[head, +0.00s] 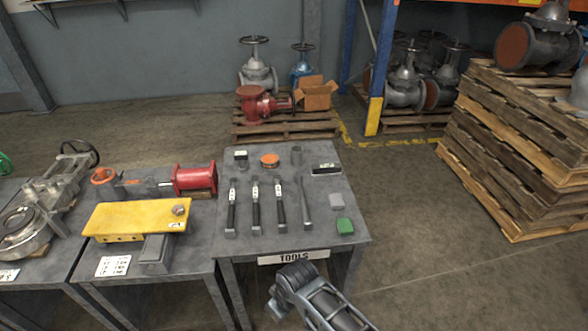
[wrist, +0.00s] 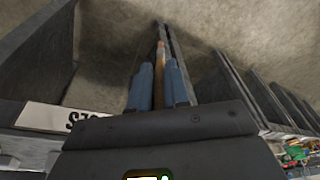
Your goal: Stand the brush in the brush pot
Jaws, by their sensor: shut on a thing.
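My gripper (wrist: 158,80) shows in the wrist view, its two blue fingers closed on a thin tan and brown stick, which looks like the brush (wrist: 160,57). The stick points away from the palm; its lower part is hidden between the fingers. In the head view my arm is low in front of the tools table, and the gripper's fingers and the brush cannot be made out. A small grey upright cylinder, likely the brush pot (head: 296,156), stands at the back of the tools table. My gripper is well apart from it.
A table with a yellow plate (head: 135,218) stands left. Pallets (head: 520,150) stand right; floor between is clear.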

